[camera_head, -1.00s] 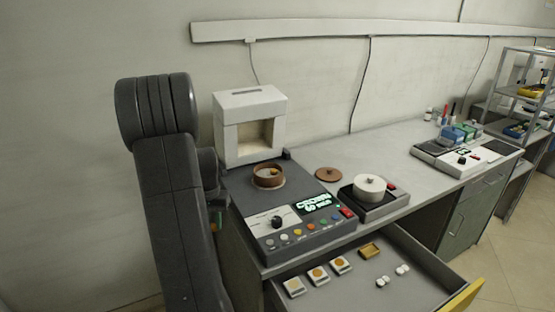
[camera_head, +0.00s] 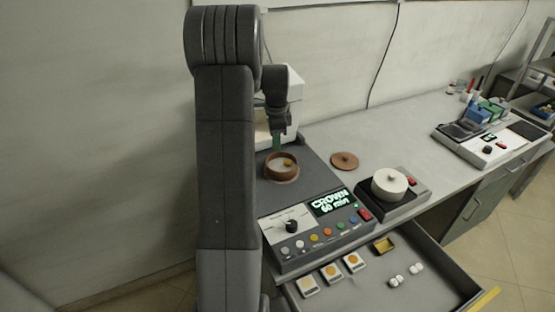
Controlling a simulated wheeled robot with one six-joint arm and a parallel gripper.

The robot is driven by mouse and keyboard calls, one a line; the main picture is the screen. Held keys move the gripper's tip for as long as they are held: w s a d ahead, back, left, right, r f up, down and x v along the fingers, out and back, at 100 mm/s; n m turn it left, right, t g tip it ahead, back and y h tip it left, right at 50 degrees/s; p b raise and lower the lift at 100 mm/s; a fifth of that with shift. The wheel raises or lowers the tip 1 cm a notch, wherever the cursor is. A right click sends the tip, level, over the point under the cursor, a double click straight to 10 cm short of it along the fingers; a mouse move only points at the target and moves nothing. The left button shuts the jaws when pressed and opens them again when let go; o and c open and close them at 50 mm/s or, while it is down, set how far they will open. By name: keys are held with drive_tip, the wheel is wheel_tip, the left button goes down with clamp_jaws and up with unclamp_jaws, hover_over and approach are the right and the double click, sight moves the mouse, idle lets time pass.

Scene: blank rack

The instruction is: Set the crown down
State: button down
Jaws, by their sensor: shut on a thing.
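My gripper (camera_head: 277,146) has green-tinted fingers and points down, just above the brown round dish on the dark console. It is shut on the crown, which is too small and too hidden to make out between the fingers. The brown dish (camera_head: 270,174) stands on the console (camera_head: 310,190) and has a small orange-tan spot inside, near its right wall. The console's display (camera_head: 333,203) reads "CROWN 60 min".
A white box-like unit (camera_head: 296,95) stands behind my gripper. A brown lid (camera_head: 344,161) lies to the right, and a white lidded pot (camera_head: 389,184) sits on a black base. An open drawer (camera_head: 365,285) juts out below, holding small tiles and white pieces.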

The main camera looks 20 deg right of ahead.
sight(276, 169)
wheel_tip(276, 169, down, 8)
drive_tip(key=shift+f+p, duration=0.15)
drive_tip(key=shift+p, duration=0.45)
drive_tip(key=shift+f, duration=0.1)
drive_tip(key=c, duration=1.7)
unclamp_jaws()
drive_tip(key=shift+f, duration=0.1)
drive_tip(key=shift+o, duration=0.7)
drive_tip(key=shift+r, duration=0.3)
wheel_tip(276, 169, up, 12)
drive_tip(key=shift+f+b, duration=0.1)
drive_tip(key=shift+b, duration=0.6)
